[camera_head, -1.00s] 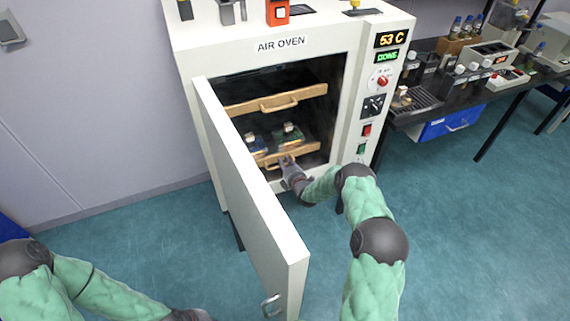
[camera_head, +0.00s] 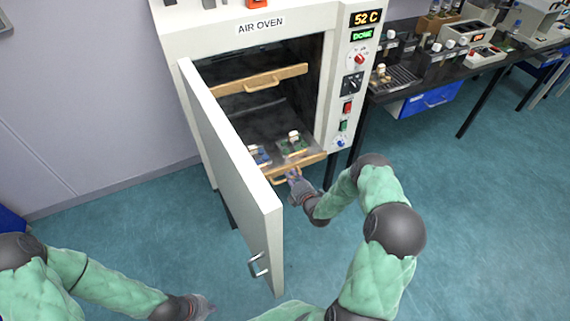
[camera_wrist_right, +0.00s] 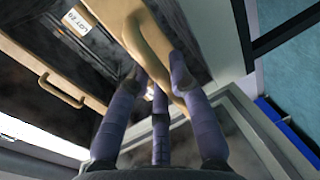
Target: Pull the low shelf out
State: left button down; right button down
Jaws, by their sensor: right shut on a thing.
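The air oven (camera_head: 262,27) stands with its white door (camera_head: 232,170) swung open toward me. The low shelf (camera_head: 311,160) is a dark tray with a wooden front bar and handle, and it sticks out past the oven opening. My right gripper (camera_head: 293,176) is shut on the low shelf's handle; in the right wrist view the fingers (camera_wrist_right: 158,84) close around the curved wooden handle (camera_wrist_right: 150,45). Two small items (camera_head: 292,143) (camera_head: 258,156) sit on the shelf. My left gripper (camera_head: 205,305) is low at the bottom, apart from the oven, its finger state unclear.
The upper shelf (camera_head: 262,82) with its wooden handle stays inside the oven. The open door stands just left of my right gripper. A black bench (camera_head: 450,85) with instruments and a blue drawer (camera_head: 430,99) is at the right. The teal floor before the oven is free.

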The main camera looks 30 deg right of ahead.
jog(key=f+p+v, duration=0.1)
jog(key=f+v, duration=0.1)
jog(key=v, duration=0.8)
jog(key=shift+s, duration=0.4)
jog(key=shift+f, duration=0.15)
jog(key=c, duration=1.1)
grip_release()
jog(key=v, duration=1.2)
